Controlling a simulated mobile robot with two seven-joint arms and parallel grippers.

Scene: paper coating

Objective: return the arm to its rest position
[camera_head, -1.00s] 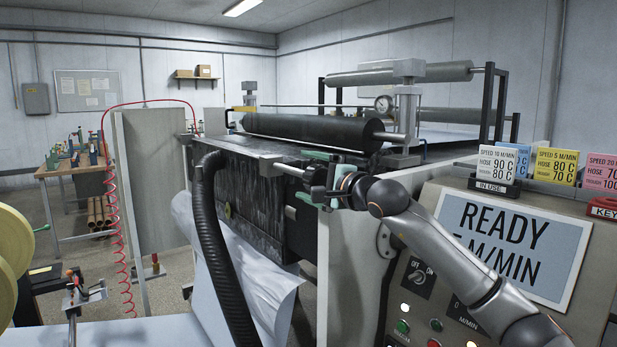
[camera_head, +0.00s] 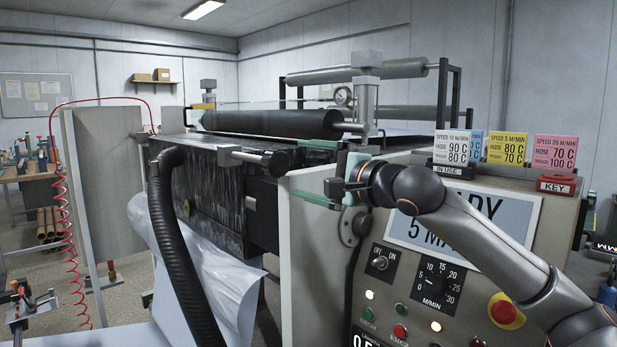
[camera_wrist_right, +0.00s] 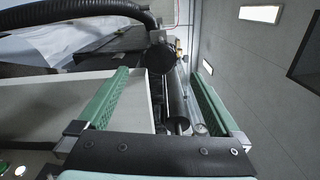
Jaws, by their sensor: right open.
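My right arm (camera_head: 430,190) reaches in from the lower right, in front of the coating machine's control panel. My right gripper (camera_head: 300,170) is open, with its two green fingers pointing left and nothing visible between them. It is near the machine's corner, right of the dark bar with a grey end (camera_head: 252,156). In the right wrist view the open gripper (camera_wrist_right: 160,75) shows its fingers wide apart. The machine's light side panel (camera_wrist_right: 75,100) and dark roller parts (camera_wrist_right: 162,57) appear beyond and between them. My left gripper is not in view.
The panel has a display (camera_head: 410,225), a speed dial (camera_head: 436,284) and a red stop button (camera_head: 504,311). Speed cards (camera_head: 453,147) stand on top. A black hose (camera_head: 172,250) and hanging paper (camera_head: 225,290) are on the left. A black roller (camera_head: 270,123) lies across the machine.

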